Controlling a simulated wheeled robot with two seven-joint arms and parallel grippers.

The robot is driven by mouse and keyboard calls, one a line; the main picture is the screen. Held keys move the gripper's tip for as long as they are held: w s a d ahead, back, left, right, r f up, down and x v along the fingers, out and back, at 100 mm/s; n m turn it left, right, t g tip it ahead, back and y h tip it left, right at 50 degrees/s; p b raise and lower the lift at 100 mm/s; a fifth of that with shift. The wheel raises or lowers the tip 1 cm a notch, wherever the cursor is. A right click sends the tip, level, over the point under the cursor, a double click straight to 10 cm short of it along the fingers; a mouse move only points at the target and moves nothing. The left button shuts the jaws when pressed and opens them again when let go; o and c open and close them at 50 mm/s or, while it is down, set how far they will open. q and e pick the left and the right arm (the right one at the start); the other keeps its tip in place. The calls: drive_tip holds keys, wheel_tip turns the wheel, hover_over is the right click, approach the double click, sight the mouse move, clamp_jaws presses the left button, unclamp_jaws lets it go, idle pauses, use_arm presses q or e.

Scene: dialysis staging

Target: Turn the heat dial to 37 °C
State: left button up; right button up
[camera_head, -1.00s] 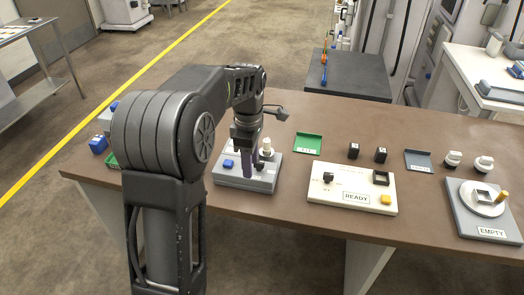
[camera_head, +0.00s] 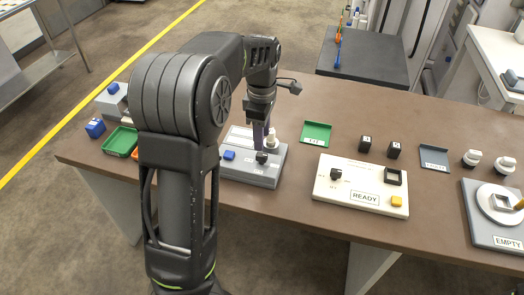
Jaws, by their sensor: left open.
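A grey box (camera_head: 250,175) stands on the brown table with a blue button (camera_head: 229,155), a black knob (camera_head: 262,157) and a white cylinder (camera_head: 271,139) on top. My left gripper (camera_head: 262,143) points down over this box, open, with its fingers right above or beside the black knob; I cannot tell whether they touch it. A cream panel (camera_head: 320,190) to the right has another black dial (camera_head: 336,174) with small marks around it, too small to read, and a READY label (camera_head: 364,198). No temperature reading is legible on either. My right gripper is out of view.
Green trays (camera_head: 316,132) (camera_head: 120,141), a blue block (camera_head: 95,128), two black blocks (camera_head: 365,144) (camera_head: 394,149), a grey tray (camera_head: 434,157) and white knobbed parts (camera_head: 471,157) lie around. A grey stand labelled EMPTY (camera_head: 482,227) is at right. The table front is mostly clear.

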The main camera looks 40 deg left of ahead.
sight(262, 154)
use_arm(q)
wheel_tip(262, 154, down, 7)
drive_tip(key=shift+f, duration=0.1)
idle(0.3)
drive_tip(key=shift+c, duration=0.2)
clamp_jaws()
idle(0.3)
